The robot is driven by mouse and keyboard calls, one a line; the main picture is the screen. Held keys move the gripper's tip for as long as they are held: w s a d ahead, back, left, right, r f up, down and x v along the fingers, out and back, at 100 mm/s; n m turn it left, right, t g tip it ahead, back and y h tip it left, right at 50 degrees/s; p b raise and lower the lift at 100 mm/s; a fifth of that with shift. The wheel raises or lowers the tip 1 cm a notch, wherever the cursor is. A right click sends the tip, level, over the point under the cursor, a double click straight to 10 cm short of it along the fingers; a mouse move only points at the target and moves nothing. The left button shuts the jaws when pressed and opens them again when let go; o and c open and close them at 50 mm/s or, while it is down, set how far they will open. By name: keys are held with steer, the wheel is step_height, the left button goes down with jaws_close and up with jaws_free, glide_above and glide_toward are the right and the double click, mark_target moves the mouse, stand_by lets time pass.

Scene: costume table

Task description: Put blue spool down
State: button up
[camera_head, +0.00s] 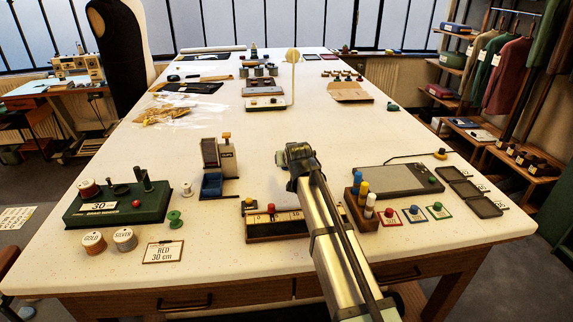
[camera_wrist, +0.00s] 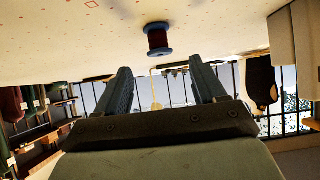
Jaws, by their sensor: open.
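The blue spool (camera_wrist: 158,38), with blue end discs and dark red thread, rests on the white tabletop in the wrist view. It lies beyond my fingertips, roughly centred between them and apart from both fingers. My gripper (camera_wrist: 158,72) is open with nothing between its fingers. In the head view my gripper (camera_head: 297,153) is over the middle of the table, and I cannot clearly make out the blue spool there. A green spool (camera_head: 175,219) stands at the front left.
A wooden box (camera_head: 277,226) lies beside my arm. A rack of coloured pegs (camera_head: 361,207) and a grey pad (camera_head: 398,178) are to the right. The table behind my gripper is fairly clear.

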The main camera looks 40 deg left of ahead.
mark_target(287, 171)
steer(key=x, duration=0.5)
steer(key=shift+s+d+r, duration=0.1)
steer(key=shift+c, duration=0.2)
steer(key=c, duration=1.2)
